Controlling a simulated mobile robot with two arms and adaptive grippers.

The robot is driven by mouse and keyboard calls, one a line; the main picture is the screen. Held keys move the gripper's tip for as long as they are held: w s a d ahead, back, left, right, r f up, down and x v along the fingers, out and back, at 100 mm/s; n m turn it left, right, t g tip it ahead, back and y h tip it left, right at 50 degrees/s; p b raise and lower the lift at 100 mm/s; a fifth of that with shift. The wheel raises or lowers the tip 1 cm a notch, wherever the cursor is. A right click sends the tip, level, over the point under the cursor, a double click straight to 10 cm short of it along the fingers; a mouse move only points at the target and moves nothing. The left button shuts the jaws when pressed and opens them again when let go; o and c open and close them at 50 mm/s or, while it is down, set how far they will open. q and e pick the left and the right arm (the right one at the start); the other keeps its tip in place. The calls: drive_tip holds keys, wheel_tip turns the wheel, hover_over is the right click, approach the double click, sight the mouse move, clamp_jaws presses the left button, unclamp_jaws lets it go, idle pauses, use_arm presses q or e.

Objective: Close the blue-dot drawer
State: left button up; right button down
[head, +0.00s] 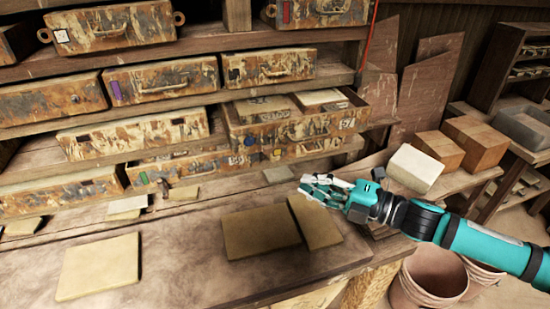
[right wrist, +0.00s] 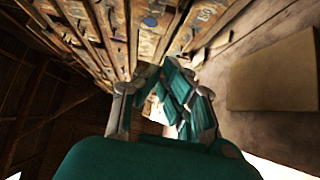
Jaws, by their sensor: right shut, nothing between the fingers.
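The blue-dot drawer (head: 300,136) is pulled out of the middle of the wooden rack in the head view. Its worn, painted front carries a small blue dot near the left end, a handle and stencilled marks. Pale tiles lie inside it. My right gripper (head: 317,189) is shut and empty, in front of and below the drawer, above the bench, apart from the drawer front. In the right wrist view the gripper fingers (right wrist: 165,103) point toward the painted drawer fronts at the top. My left gripper is not in view.
Several other drawers, such as one with a purple mark (head: 163,83), sit in the rack. Flat tiles (head: 261,232) lie on the bench (head: 180,245). A pale block (head: 415,168) and wooden blocks (head: 480,142) stand to the right, with pots (head: 435,272) below.

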drive_tip(key=w+a+p, duration=0.3)
drive_tip(key=w+a, duration=0.4)
drive_tip(key=a, duration=0.1)
drive_tip(key=shift+p, duration=0.4)
drive_tip(key=shift+w, duration=0.1)
